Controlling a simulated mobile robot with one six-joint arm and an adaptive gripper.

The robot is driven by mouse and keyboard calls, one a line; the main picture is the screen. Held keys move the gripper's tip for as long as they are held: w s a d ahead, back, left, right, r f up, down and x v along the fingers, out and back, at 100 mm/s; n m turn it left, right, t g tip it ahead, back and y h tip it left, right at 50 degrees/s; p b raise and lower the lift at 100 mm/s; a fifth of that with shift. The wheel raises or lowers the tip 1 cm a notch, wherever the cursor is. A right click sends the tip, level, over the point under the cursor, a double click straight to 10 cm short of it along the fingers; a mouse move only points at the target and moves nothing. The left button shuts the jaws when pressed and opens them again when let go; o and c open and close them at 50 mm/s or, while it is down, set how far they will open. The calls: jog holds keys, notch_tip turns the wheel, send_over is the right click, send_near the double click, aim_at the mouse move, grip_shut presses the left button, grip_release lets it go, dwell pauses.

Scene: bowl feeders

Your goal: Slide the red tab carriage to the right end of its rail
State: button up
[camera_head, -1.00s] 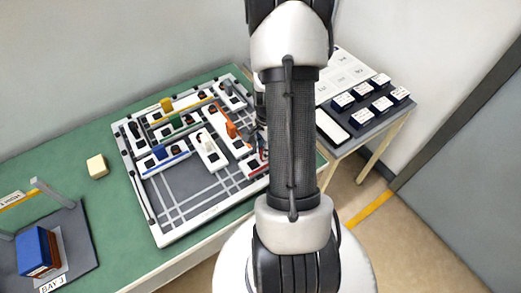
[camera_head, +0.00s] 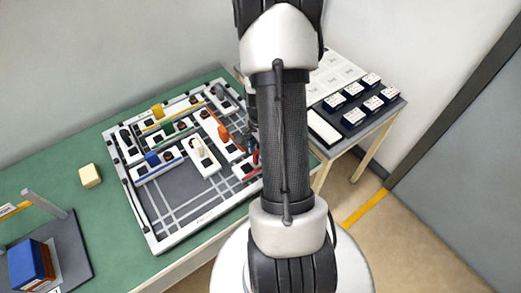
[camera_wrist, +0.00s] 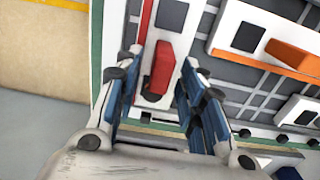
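The red tab carriage is a white block with an upright red tab (camera_wrist: 160,70) and a red stripe. In the wrist view it lies at the board's edge. In the head view its red stripe (camera_head: 243,171) shows at the board's right front, partly hidden by my arm. My gripper (camera_wrist: 163,82) is open, with one blue-padded finger on each side of the red tab. Gaps show between tab and fingers; I cannot tell how deep the fingertips reach. In the head view my gripper is mostly hidden behind my arm.
The white-framed board (camera_head: 178,236) holds several other carriages, including an orange-tabbed one (camera_wrist: 290,55) beside the red one. Open grey grid lies at the board's front. A side table (camera_head: 375,122) with dark blocks stands at right. A cream cube (camera_head: 90,175) lies left of the board.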

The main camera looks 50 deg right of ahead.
notch_tip(320, 180, up, 12)
jog(key=shift+f, duration=0.25)
dwell(0.6)
